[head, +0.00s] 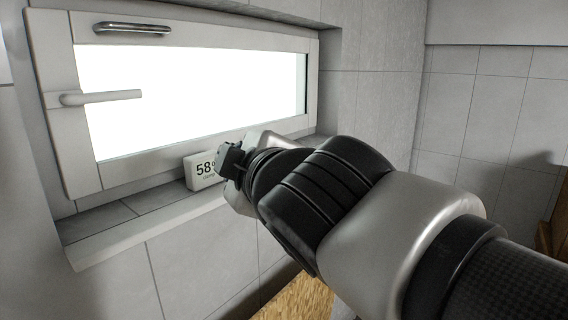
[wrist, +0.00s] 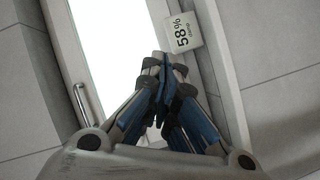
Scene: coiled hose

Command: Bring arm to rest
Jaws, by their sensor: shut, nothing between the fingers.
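My gripper shows in the wrist view (wrist: 163,62) with its grey and blue fingers brought together and nothing between them. Its fingertips appear close to the white display box (wrist: 182,33) in that view; I cannot tell the gap. In the head view my arm reaches in from the lower right towards the window sill. My wrist hides the gripper's fingers there and covers the right part of the display box (head: 199,171), which reads 58%.
A white-framed window (head: 60,130) with a lever handle (head: 100,97) and a chrome pull bar (head: 132,28) is at the left. The tiled sill (head: 125,236) runs below it. Tiled walls close in the corner. A wooden surface (head: 297,300) is partly visible below my arm.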

